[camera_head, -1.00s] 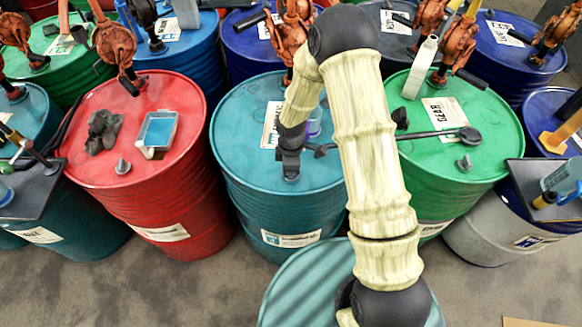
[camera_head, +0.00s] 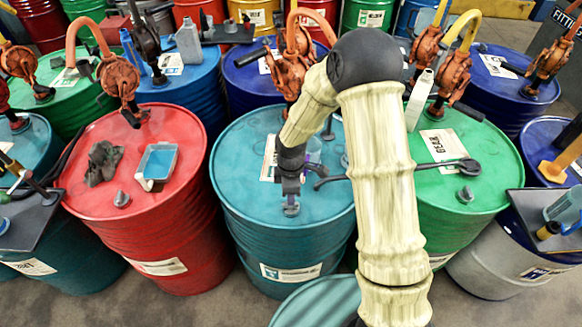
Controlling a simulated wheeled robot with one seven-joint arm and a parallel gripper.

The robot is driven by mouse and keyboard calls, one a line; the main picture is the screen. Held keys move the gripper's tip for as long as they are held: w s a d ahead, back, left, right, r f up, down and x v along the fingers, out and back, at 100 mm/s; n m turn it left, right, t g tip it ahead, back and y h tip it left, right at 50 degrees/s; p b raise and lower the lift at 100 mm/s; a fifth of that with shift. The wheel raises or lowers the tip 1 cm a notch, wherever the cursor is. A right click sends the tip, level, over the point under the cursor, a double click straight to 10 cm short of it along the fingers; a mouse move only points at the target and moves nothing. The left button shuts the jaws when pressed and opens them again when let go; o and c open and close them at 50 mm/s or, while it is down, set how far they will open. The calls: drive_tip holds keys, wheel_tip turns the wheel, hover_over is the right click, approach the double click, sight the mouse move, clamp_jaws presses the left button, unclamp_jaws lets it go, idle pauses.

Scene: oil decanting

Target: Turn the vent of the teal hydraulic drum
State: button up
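The teal drum (camera_head: 240,170) stands in the middle, between a red and a green drum. Its lid carries a white label, partly hidden by my arm. The vent (camera_head: 291,209) is a small grey fitting near the lid's front edge. My gripper (camera_head: 291,199) points down right at the vent, its tip overlapping the vent's top. The fingers are dark and small here, so I cannot tell whether they are closed on it. A purple patch and a dark bar show just right of the gripper, partly behind my arm.
The red drum (camera_head: 150,225) holds a blue-filled tray (camera_head: 158,163) and a dark rag (camera_head: 103,163). The green drum (camera_head: 440,225) has a long dark tool (camera_head: 440,168) and a pale bottle (camera_head: 419,98). Orange pumps (camera_head: 291,72) stand behind. Another teal lid (camera_head: 310,305) is in front.

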wheel_tip(320, 180, up, 12)
drive_tip(key=shift+b, duration=0.4)
drive_tip(key=shift+r, duration=0.1)
drive_tip(key=s+d+r+m+t, duration=0.2)
drive_tip(key=s+d+r+m, duration=0.1)
drive_tip(key=s+d+m, duration=0.9)
drive_tip(key=d+m, duration=0.1)
drive_tip(key=m, duration=0.4)
drive_tip(key=shift+s+d+r+m+t, duration=0.25)
drive_tip(key=shift+s+m+t, duration=0.05)
drive_tip(key=shift+s+m, duration=0.1)
drive_tip(key=shift+d, duration=0.1)
